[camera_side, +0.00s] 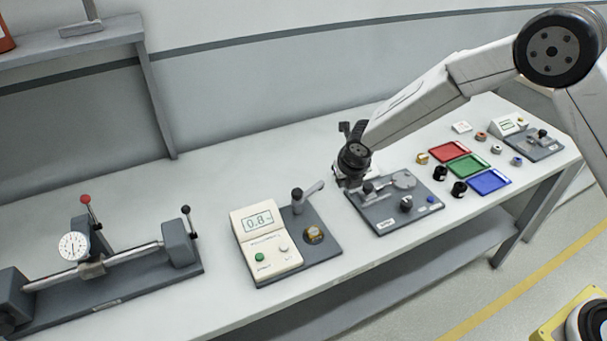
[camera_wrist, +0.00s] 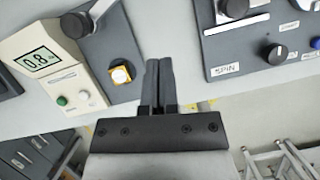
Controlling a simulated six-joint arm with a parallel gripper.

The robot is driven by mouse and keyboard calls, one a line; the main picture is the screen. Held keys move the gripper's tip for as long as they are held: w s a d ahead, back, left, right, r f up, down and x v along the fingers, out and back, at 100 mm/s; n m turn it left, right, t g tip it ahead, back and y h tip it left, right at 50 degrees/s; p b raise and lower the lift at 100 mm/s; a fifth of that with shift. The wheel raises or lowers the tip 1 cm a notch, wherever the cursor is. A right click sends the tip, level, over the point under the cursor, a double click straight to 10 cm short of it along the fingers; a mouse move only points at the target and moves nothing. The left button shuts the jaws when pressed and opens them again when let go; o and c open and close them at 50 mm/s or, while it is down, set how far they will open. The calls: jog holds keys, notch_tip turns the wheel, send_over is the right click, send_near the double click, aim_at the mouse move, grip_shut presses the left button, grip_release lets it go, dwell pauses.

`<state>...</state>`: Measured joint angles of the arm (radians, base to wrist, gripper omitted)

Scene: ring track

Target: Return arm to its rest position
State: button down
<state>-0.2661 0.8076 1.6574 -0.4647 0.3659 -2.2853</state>
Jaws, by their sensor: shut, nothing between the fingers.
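My gripper (camera_wrist: 158,88) is shut and empty in the wrist view, its two dark fingers side by side above the bench. In the wrist view the fingers lie between the display station and the plate marked SPIN (camera_wrist: 228,71).
A display unit (camera_side: 266,247) reading 0.8 stands beside a brass-coloured part (camera_side: 314,234) on its plate. Red (camera_side: 449,152), green (camera_side: 468,166) and blue (camera_side: 489,181) trays lie right, with small parts around them. A dial gauge fixture (camera_side: 73,246) stands left. The bench between is clear.

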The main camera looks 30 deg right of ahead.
jog(key=shift+d+v, duration=0.15)
jog(key=shift+v, duration=0.55)
jog(key=shift+d+v, duration=0.15)
jog(key=shift+v, duration=0.55)
jog(key=shift+s, duration=0.1)
jog(key=s+d+r+m, duration=0.2)
jog(key=s+d+m, duration=0.1)
jog(key=s+m, duration=0.5)
jog(key=s+d+r+m+g, duration=0.1)
jog(key=s+d+m, duration=0.3)
jog(key=s+m, duration=0.4)
jog(key=s+d+r+m, duration=0.3)
jog(key=s+m, duration=0.5)
jog(key=m, duration=1)
jog(key=shift+d+r+g+y, duration=0.15)
jog(key=shift+d+g+y, duration=0.25)
jog(key=shift+d, duration=0.2)
